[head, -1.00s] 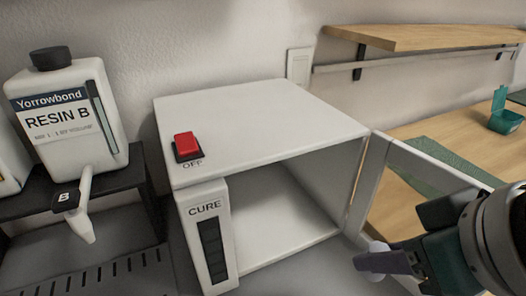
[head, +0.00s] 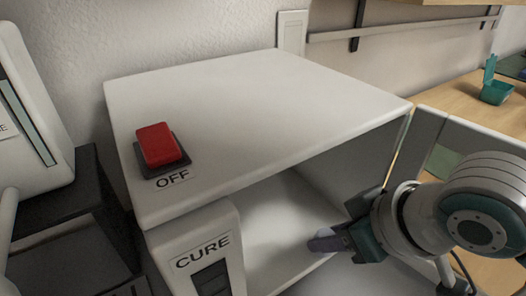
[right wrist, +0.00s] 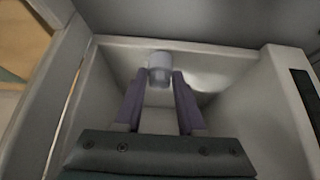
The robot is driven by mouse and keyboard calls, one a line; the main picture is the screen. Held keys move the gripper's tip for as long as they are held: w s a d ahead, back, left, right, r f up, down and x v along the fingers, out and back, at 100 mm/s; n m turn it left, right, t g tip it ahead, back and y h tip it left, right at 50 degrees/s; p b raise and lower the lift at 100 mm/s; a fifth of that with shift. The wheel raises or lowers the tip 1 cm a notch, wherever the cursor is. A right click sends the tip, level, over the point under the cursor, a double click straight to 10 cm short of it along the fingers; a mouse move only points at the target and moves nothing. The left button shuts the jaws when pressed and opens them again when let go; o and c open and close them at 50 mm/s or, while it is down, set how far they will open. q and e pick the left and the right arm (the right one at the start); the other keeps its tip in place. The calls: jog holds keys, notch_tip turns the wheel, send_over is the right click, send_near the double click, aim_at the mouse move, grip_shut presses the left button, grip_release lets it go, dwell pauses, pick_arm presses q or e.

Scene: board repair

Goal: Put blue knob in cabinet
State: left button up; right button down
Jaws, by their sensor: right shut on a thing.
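The white cabinet (head: 262,112) stands in the middle of the head view, its front open and its door (head: 434,128) swung out to the right. My right gripper (head: 324,241) reaches into the cabinet's mouth from the right, low over its pale floor. In the right wrist view its two purple fingers (right wrist: 159,85) are shut on the small pale blue-grey knob (right wrist: 159,68), with the cabinet's inside around and beyond it. In the head view the knob is mostly hidden by the fingers. My left gripper is not in view.
A red switch (head: 158,145) marked OFF sits on the cabinet's top, above the CURE panel (head: 204,262). A dispenser on a dark stand (head: 72,225) is at the left. A wooden bench with a teal box (head: 496,92) is behind right. The cabinet floor looks clear.

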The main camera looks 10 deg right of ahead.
jog(key=w, duration=0.2)
jog(key=w+a+b, duration=0.1)
jog(key=w, duration=0.1)
jog(key=w+a, duration=0.1)
jog(key=w, duration=0.1)
jog(key=shift+w+a, duration=0.2)
jog(key=shift+w, duration=0.05)
jog(key=shift+s+f, duration=0.15)
jog(key=shift+f, duration=0.2)
jog(key=shift+s+d, duration=0.1)
